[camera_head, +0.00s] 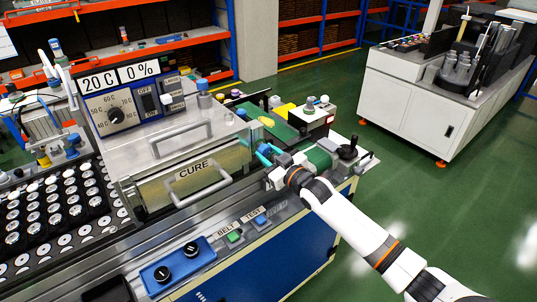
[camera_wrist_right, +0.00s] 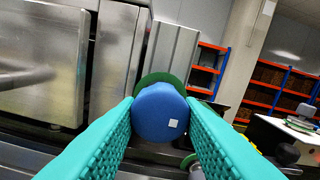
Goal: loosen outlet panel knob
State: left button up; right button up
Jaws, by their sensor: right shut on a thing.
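A round blue knob (camera_wrist_right: 160,112) with a small white square on its face sits between the teal fingers of my right gripper (camera_wrist_right: 160,118) in the right wrist view. The fingers touch it on both sides, and the gripper is shut on it. A green disc shows behind the knob, in front of a metal panel (camera_wrist_right: 172,52). In the head view my right gripper (camera_head: 265,152) is at the right end of the machine, beside the CURE door (camera_head: 195,172). The knob is mostly hidden there. My left gripper is not in view.
The CURE door has a bar handle (camera_head: 200,185) close to my right gripper. BELT and TEST buttons and a blue box (camera_head: 178,265) with two black knobs line the machine's front. A black hand crank (camera_head: 348,150) stands right of the gripper. Green floor (camera_head: 440,215) is clear.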

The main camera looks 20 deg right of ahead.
jog(key=shift+n, duration=0.3)
jog(key=n, duration=0.4)
jog(key=shift+f+b, duration=0.1)
jog(key=shift+b, duration=0.3)
jog(key=n, duration=0.4)
jog(key=shift+d, duration=0.1)
jog(key=n, duration=0.5)
jog(key=shift+b, duration=0.4)
jog(key=n, duration=0.4)
jog(key=shift+r+n, duration=0.25)
jog(key=shift+n, duration=0.15)
jog(key=o, duration=1)
jog(key=shift+w, duration=0.1)
jog(key=shift+c, duration=0.2)
